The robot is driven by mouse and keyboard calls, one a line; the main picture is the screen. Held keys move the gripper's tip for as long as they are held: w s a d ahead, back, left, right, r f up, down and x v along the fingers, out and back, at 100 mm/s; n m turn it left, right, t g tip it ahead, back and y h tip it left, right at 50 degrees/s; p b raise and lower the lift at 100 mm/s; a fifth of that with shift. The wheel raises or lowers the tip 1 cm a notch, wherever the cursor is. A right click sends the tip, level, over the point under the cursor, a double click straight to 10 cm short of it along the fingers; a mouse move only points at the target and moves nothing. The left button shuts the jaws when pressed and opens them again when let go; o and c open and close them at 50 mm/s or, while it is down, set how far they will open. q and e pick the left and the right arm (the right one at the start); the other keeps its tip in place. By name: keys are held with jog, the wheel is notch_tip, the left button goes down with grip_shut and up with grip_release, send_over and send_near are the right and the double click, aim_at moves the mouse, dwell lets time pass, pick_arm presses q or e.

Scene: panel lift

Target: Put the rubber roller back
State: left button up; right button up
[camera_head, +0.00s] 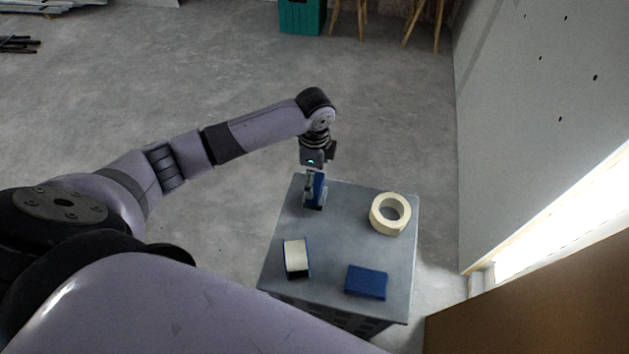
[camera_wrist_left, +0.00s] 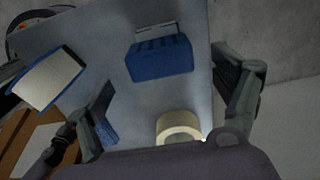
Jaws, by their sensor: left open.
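A blue block-like piece (camera_head: 319,188) stands at the table's back-left corner, right beside my left gripper (camera_head: 312,196). In the left wrist view it looks ridged (camera_wrist_left: 160,58), with a grey piece behind it, and lies ahead of the fingers. My left gripper (camera_wrist_left: 172,106) is open there, its fingers wide apart with nothing held. A piece with a cream face and blue sides (camera_head: 297,258) lies at the front left; it also shows at the left in the wrist view (camera_wrist_left: 48,80). I cannot tell which piece is the rubber roller. My right gripper is out of view.
The grey table (camera_head: 340,235) also bears a cream ring, like a tape roll (camera_head: 376,222), and a flat blue block (camera_head: 367,284). The table's middle is bare. A white wall (camera_head: 530,90) and a brown panel (camera_head: 540,300) stand to the right. A teal crate (camera_head: 300,17) is far back.

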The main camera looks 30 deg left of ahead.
pick_arm(q)
notch_tip(320, 180, up, 7)
dwell(0.3)
dwell(0.5)
